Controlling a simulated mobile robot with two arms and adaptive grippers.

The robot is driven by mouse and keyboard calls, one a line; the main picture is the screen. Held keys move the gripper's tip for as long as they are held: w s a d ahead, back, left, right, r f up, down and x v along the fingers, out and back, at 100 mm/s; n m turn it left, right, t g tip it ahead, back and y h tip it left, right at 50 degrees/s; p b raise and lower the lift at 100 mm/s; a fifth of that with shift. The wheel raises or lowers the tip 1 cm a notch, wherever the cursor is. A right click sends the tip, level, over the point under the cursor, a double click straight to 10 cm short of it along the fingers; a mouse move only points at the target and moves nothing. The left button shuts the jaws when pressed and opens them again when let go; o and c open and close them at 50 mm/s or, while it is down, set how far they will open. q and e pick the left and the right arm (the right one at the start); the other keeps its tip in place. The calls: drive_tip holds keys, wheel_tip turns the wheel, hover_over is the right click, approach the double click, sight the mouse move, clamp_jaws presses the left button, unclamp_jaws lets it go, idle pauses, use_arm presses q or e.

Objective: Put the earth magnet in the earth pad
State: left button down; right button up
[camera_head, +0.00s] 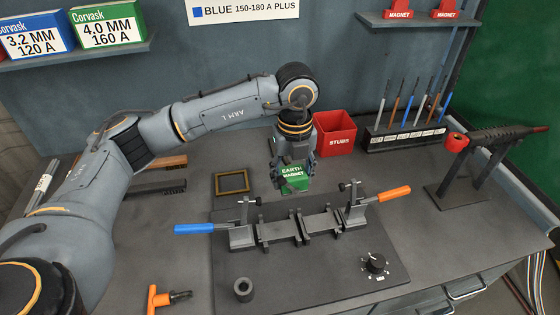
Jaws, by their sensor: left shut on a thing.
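The earth magnet (292,185) is a green block with white "EARTH MAGNET" lettering. My left gripper (294,165) points down and is shut on it, just behind the clamp fixture. Whether the magnet touches the bench below is hard to tell. A square brass-coloured frame with a dark inside (232,192), which looks like the earth pad, lies flat on the bench to the left of the magnet, apart from it. It looks empty. My right gripper is not in view.
The clamp fixture (300,228) with a blue handle (194,229) and an orange handle (393,193) stands in front. A red STUBS bin (335,133) is behind right, near a rod rack (404,137). An orange-handled tool (158,299) lies front left.

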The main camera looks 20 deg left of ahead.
use_arm(q)
drive_tip(key=shift+s+d+r, duration=0.3)
drive_tip(key=shift+d, duration=0.15)
drive_tip(key=shift+s+d+r, duration=0.25)
drive_tip(key=shift+d, duration=0.15)
drive_tip(key=w+a+f+b, duration=0.1)
drive_tip(key=w+a+b, duration=0.15)
drive_tip(key=a, duration=0.85)
hover_over(232, 184)
wheel_tip(232, 184, down, 6)
drive_tip(key=shift+w+a, duration=0.1)
drive_tip(key=shift+w, duration=0.05)
wheel_tip(232, 184, down, 4)
drive_tip(key=shift+f, duration=0.2)
drive_tip(key=shift+c, duration=2.2)
unclamp_jaws()
drive_tip(key=shift+f, duration=0.15)
